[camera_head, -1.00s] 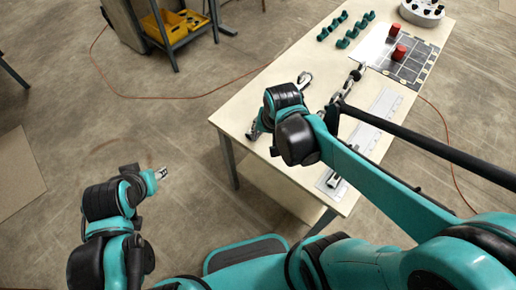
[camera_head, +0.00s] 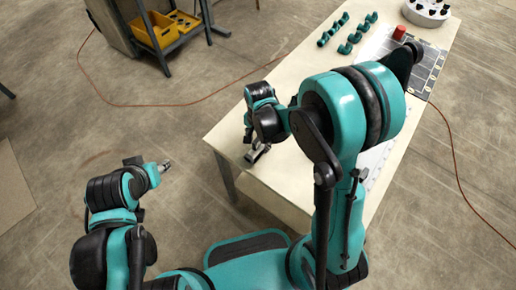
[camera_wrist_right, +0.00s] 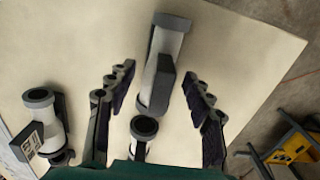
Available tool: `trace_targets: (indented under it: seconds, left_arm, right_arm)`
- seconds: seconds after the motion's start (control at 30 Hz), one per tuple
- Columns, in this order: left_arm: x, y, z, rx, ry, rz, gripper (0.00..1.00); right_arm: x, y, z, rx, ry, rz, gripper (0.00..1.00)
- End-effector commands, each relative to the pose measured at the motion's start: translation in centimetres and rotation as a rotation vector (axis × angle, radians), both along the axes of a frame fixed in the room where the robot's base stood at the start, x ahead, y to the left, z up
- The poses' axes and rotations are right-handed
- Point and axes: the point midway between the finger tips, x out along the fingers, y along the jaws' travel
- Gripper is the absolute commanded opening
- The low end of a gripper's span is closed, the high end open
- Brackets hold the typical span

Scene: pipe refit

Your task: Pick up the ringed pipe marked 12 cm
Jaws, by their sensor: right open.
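In the right wrist view a pale grey pipe with dark end rings (camera_wrist_right: 156,88) lies on the table between the fingers of my right gripper (camera_wrist_right: 158,78). A dark block sits on its side. The fingers are open, one either side, apart from the pipe. A second dark-ringed pipe end (camera_wrist_right: 144,128) shows nearer the palm, and another ringed pipe (camera_wrist_right: 42,100) with a marked tag lies at left. No 12 cm mark can be read. In the head view my right gripper (camera_head: 250,141) is low over the table's left edge. My left gripper (camera_head: 164,166) is off the table; its jaws are too small to judge.
The table (camera_head: 222,135) holds several green fittings (camera_head: 345,48), a red cylinder (camera_head: 399,32), a dark gridded mat (camera_head: 428,62) and a white round holder (camera_head: 427,12). My right arm hides the table's middle. A yellow bin (camera_head: 155,30) stands on a cart beyond.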

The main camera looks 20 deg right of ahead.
Motion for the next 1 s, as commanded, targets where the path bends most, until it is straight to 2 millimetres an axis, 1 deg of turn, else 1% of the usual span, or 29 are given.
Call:
trace_targets:
  seconds: [0.03,0.1,0.17,0.33,0.37,0.4,0.47,0.5,0.53,0.57,0.87,1.0]
  left_arm:
    - [-0.01,0.0,-0.72,0.0,0.0,0.0,0.41]
    - [-0.02,0.0,-0.99,0.0,0.0,0.0,0.41]
    - [-0.01,0.0,-1.03,0.0,0.0,0.0,0.41]
    - [-0.01,0.0,-0.87,0.0,0.0,0.0,0.41]
    - [0.0,0.0,-0.86,0.0,0.0,0.0,0.41]
    - [0.0,0.0,-0.86,0.0,0.0,0.0,0.41]
    - [0.0,0.0,-0.86,0.0,0.0,0.0,0.41]
    - [0.0,0.0,-0.86,0.0,0.0,0.0,0.41]
    - [0.0,0.0,-0.86,0.0,0.0,0.0,0.41]
    - [0.0,0.0,-0.86,0.0,0.0,0.0,0.41]
    - [0.0,0.0,-0.84,0.0,0.0,0.0,0.41]
    - [-0.01,0.0,-0.47,0.0,0.0,0.0,0.41]
  right_arm:
    - [0.01,0.01,-1.23,0.0,0.0,0.0,0.52]
    - [-0.02,0.0,-1.97,0.0,0.0,0.0,0.52]
    - [-0.04,0.0,-2.22,0.0,0.0,0.0,0.52]
    - [-0.05,0.0,-2.08,0.0,0.0,0.001,0.52]
    - [-0.05,0.0,-2.07,0.0,0.0,0.001,0.49]
    - [-0.05,0.0,-2.06,0.0,0.0,0.001,0.39]
    - [-0.05,0.0,-2.06,0.0,0.0,0.001,0.23]
    - [-0.05,0.0,-2.06,0.0,0.0,0.001,0.12]
    - [-0.05,0.0,-2.06,0.0,0.0,0.001,0.04]
    - [-0.05,0.0,-2.06,0.0,0.0,0.001,0.0]
    - [-0.05,-0.01,-1.99,0.001,-0.001,0.001,0.0]
    - [-0.05,-0.01,-1.26,0.001,-0.001,0.001,0.0]
